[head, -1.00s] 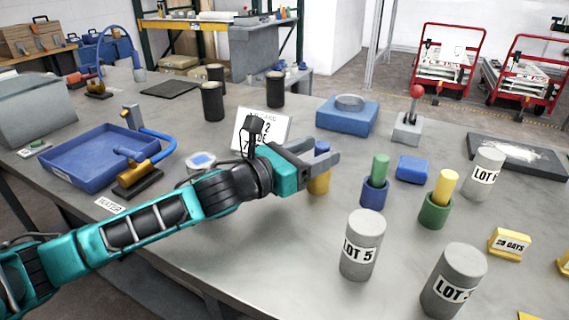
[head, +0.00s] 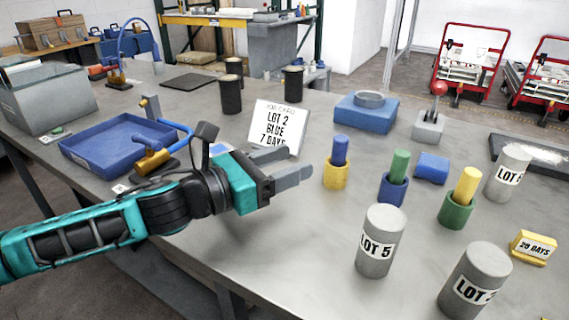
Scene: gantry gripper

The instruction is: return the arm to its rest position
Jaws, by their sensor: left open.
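My left arm comes in from the left, teal and black, over the front edge of the grey table. Its gripper (head: 298,164) is open and empty, with its grey fingers pointing right. The fingers are apart from the yellow cup (head: 336,175) with a blue peg (head: 340,150) standing in it, just to their right. My right gripper is not in view.
A blue tray (head: 85,157) lies left, behind the arm. A card (head: 279,128) reading LOT 2 BLUE 7 DAYS stands behind the gripper. A blue cup (head: 391,190), a green cup (head: 455,211) and grey LOT 5 cylinder (head: 380,245) stand right. Table in front of the gripper is clear.

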